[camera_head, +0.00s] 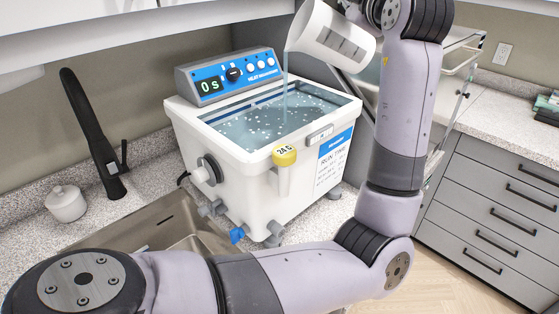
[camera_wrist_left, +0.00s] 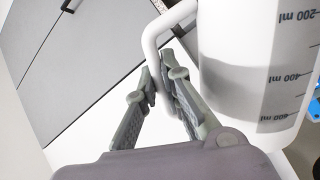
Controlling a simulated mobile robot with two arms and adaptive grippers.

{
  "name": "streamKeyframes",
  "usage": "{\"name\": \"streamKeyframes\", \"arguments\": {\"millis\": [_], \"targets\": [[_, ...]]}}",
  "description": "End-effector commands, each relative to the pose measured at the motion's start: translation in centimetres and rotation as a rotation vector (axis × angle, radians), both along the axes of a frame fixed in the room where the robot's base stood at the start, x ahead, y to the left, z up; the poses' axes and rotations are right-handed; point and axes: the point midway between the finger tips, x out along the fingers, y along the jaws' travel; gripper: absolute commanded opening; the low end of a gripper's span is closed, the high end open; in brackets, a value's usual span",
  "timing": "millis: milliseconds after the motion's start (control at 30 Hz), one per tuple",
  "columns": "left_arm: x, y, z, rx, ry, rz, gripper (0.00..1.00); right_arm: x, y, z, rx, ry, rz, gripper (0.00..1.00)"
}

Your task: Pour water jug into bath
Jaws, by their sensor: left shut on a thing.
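A white jug (camera_head: 322,32) with dark scale marks is tilted over the bath (camera_head: 240,180), its mouth toward the left. A thin blue stream of water (camera_head: 286,75) falls from its lip into the open bath, which holds bubbly water (camera_head: 265,125). In the left wrist view the jug (camera_wrist_left: 240,60) shows its millilitre marks, and my left gripper (camera_wrist_left: 164,85) is shut on its white handle (camera_wrist_left: 151,45). In the head view my left arm reaches up to the jug, and the fingers are mostly out of frame. My right gripper is not in view.
The bath's blue control panel (camera_head: 232,77) reads "0 s". A yellow tag (camera_head: 284,155) is on the bath's front rim. A black faucet (camera_head: 95,135), a sink (camera_head: 170,230) and a small white pot (camera_head: 66,203) are left. Drawers (camera_head: 495,205) and a wire rack (camera_head: 465,45) are right.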

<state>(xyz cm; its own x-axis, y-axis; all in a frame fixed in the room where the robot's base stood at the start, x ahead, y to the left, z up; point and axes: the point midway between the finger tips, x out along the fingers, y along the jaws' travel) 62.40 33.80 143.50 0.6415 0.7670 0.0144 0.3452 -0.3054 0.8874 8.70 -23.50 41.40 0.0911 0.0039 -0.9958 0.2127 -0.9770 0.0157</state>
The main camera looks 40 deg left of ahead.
Motion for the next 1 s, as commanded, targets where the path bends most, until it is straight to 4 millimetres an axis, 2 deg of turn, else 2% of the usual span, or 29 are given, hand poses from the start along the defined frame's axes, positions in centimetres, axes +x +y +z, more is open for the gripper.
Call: {"name": "streamKeyframes", "arguments": {"millis": [1000], "targets": [[-0.36,0.26,0.06,-0.029,-0.039,0.0,0.0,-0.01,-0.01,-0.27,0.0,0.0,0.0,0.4]]}}
